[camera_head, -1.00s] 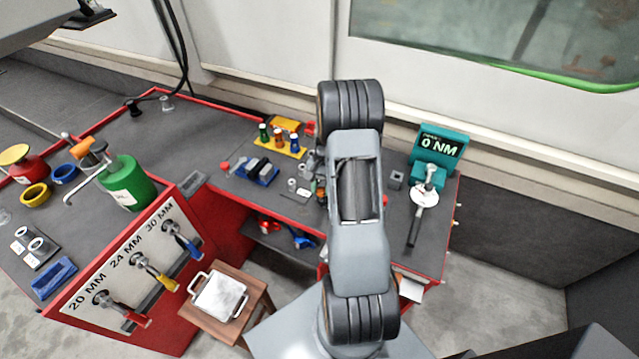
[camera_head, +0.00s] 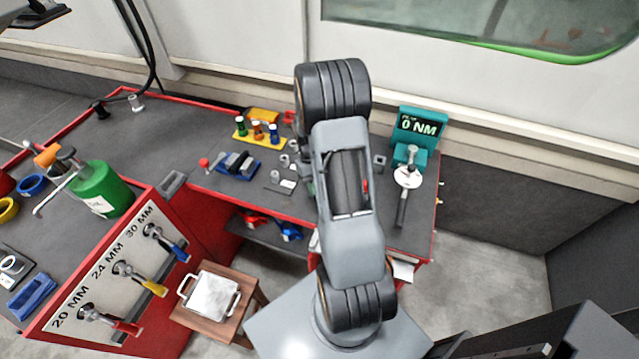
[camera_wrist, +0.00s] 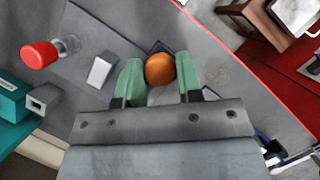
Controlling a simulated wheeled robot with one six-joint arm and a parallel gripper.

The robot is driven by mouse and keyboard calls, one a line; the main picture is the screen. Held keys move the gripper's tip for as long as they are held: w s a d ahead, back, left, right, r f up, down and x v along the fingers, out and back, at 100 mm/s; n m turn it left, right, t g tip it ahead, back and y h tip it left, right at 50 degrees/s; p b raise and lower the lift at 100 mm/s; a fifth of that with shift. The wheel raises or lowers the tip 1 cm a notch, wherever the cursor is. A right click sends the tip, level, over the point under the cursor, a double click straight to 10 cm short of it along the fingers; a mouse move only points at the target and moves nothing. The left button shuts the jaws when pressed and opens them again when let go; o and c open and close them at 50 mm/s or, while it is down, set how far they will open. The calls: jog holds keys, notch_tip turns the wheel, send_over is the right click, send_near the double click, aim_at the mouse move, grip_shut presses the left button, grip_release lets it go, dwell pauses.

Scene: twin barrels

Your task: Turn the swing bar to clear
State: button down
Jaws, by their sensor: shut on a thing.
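My gripper (camera_wrist: 159,66) shows in the wrist view with its two green fingers shut on a round orange knob (camera_wrist: 160,69). The knob sits between the fingertips above the grey bench top. A dark edged part and a pale part show just behind and below the knob; most of what it belongs to is hidden by the fingers and the gripper body. I cannot make out the swing bar's full length or angle. In the head view my arm covers the gripper and the knob.
In the wrist view a red-capped clear piece (camera_wrist: 40,55) and a grey block (camera_wrist: 101,70) stand left of the fingers. The teal torque meter (camera_head: 418,135) reads 0 NM. A green barrel (camera_head: 98,188) stands at left. A stool (camera_head: 249,287) stands before the bench.

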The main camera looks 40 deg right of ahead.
dwell(0.4)
jog(key=c, duration=0.8)
grip_release()
jog(key=shift+r, duration=0.1)
jog(key=v, duration=1.3)
jog(key=shift+w+r+b, duration=0.15)
jog(key=shift+r+b, duration=0.15)
jog(key=shift+b, duration=0.15)
